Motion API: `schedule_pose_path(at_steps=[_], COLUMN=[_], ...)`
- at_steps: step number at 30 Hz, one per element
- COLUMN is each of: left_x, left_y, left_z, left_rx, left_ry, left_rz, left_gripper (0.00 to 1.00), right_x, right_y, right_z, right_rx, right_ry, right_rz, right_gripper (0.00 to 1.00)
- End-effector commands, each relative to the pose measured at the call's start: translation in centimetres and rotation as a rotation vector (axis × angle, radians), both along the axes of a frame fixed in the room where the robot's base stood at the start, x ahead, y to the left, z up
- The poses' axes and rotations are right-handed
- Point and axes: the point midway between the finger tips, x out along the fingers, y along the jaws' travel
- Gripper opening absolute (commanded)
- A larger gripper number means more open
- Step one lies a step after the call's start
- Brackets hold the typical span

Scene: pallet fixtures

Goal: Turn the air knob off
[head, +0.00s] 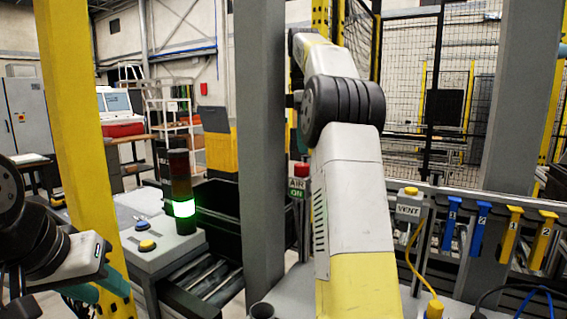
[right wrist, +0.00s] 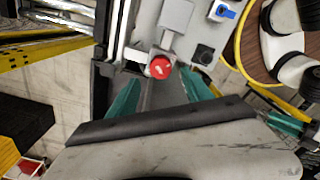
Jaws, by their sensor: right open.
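The red air knob (head: 301,170) sits on a post just left of my right arm in the head view, above a sign (head: 297,188) reading AIR ON. In the right wrist view the round red knob (right wrist: 160,67) carries a small white mark and sits on a grey fixture. My right gripper (right wrist: 160,83) is open, its two teal fingers on either side of the knob's line, with the knob around the level of the tips. I cannot tell whether they touch it. My left gripper (head: 98,278) is partly visible at lower left.
A VENT post with a yellow knob (head: 410,191) stands right of my arm, beside blue and yellow numbered tags (head: 512,233). A grey pillar (head: 263,150) stands close left of the air knob. A lit green stack light (head: 184,208) stands on a button box (head: 150,250).

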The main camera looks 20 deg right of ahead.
Motion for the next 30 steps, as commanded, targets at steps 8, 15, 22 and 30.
schedule_pose_path(at_steps=[8, 15, 22, 30], left_x=[0.0, 0.0, 0.0, 0.0], left_y=[0.0, 0.0, 0.0, 0.0], left_z=[0.0, 0.0, 0.0, 0.0], left_rx=[0.0, 0.0, 0.0, 0.0], left_ry=[0.0, 0.0, 0.0, 0.0], left_rz=[0.0, 0.0, 0.0, 0.0], left_gripper=[0.36, 0.36, 0.36, 0.36], right_x=[-0.2, -0.1, -0.1, -0.1], right_y=[0.0, 0.0, 0.0, 0.0], right_z=[-3.7, -5.9, -6.2, -6.2], right_rx=[0.002, 0.001, 0.001, 0.001], right_ry=[0.002, 0.0, -0.001, -0.001], right_rz=[-0.002, -0.002, -0.002, -0.002], right_gripper=[0.59, 0.59, 0.59, 0.25])
